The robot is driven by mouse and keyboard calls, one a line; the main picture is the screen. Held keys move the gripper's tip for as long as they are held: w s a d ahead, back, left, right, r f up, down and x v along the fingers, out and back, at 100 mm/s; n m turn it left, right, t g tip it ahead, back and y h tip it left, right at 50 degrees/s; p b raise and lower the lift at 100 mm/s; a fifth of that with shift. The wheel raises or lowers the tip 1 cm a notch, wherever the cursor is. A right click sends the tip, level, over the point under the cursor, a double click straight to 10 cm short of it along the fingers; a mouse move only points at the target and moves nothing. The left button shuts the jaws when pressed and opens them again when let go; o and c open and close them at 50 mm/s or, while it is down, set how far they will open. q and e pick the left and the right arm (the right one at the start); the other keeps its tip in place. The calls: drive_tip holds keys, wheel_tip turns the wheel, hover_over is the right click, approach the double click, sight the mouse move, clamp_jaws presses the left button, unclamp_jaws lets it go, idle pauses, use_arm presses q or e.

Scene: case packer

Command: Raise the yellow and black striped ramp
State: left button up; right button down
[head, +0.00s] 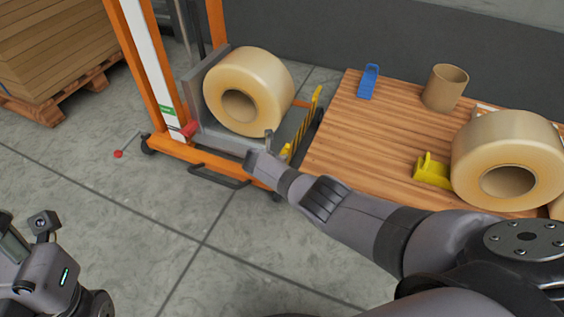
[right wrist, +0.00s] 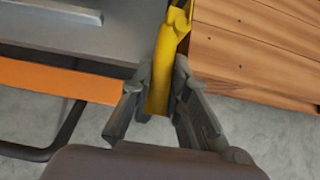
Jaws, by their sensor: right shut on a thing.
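The yellow and black striped ramp (head: 303,124) is at the right edge of the lift's grey platform (head: 215,137), beside the wooden table. It looks steeply tilted up, seen nearly edge-on in the head view. My right gripper (head: 277,146) is at the ramp's near end. In the right wrist view, the fingers of my right gripper (right wrist: 160,82) are closed on the ramp's yellow edge (right wrist: 165,60), one on each side. My left wrist is at the lower left of the head view; its fingers are out of sight.
A large tape roll (head: 270,92) stands on the platform inside the orange lift frame (head: 205,160). The wooden table (head: 330,130) holds another roll (head: 490,135), a cardboard tube (head: 444,90), and blue (head: 369,80) and yellow (head: 430,173) dispensers. Boxes on a pallet (head: 45,115) are upper left. Floor in front is clear.

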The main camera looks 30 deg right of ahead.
drive_tip(key=shift+w+a, duration=0.15)
drive_tip(key=shift+w, duration=0.05)
idle(0.4)
drive_tip(key=c, duration=1.5)
unclamp_jaws()
drive_tip(key=shift+c, duration=0.2)
drive_tip(key=shift+s, duration=0.1)
drive_tip(key=v, duration=1.2)
